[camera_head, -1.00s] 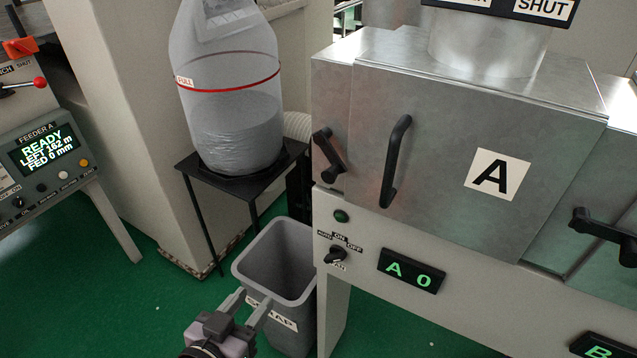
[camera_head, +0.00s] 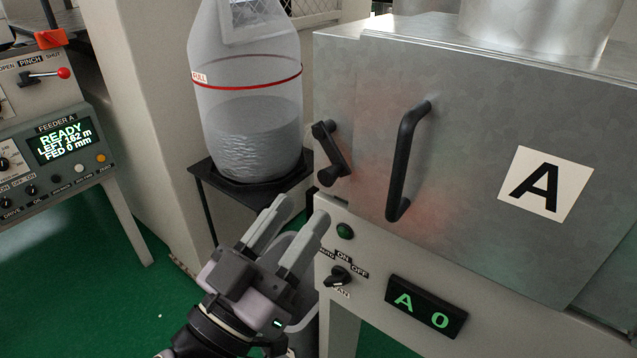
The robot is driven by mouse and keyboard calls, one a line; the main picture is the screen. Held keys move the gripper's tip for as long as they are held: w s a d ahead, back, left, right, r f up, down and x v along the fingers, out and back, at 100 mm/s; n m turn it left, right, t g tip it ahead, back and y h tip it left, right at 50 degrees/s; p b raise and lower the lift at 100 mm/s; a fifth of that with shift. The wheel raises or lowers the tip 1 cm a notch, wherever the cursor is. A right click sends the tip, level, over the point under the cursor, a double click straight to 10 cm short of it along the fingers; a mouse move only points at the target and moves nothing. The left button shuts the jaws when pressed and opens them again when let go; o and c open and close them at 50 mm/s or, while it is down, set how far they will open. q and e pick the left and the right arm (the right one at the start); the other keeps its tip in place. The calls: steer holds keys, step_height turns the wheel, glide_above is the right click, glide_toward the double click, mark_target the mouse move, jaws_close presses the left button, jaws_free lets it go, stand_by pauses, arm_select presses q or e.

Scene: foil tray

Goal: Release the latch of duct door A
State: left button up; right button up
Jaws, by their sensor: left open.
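Duct door A (camera_head: 465,150) is a metal door with a white "A" label and a black bar handle (camera_head: 403,160). It looks closed. The black latch lever (camera_head: 331,155) sits at the door's left edge, tilted, with a knob at its lower end. My left gripper (camera_head: 298,223) is open and empty, below and left of the latch, its fingers pointing up and right. It is apart from the latch. My right gripper is not in view.
Below the door are a green button (camera_head: 345,231), a fan switch (camera_head: 341,276) and the "A 0" display (camera_head: 426,306). A clear collection bag (camera_head: 247,110) stands on a black stand at left. A grey scrap bin (camera_head: 304,300) is partly behind my gripper. Feeder A's panel (camera_head: 60,145) is far left.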

mark_target(328, 152)
arm_select(q)
steer(key=shift+p+x, duration=0.7)
steer(key=shift+x, duration=2.15)
steer(key=shift+c, duration=0.2)
jaws_close()
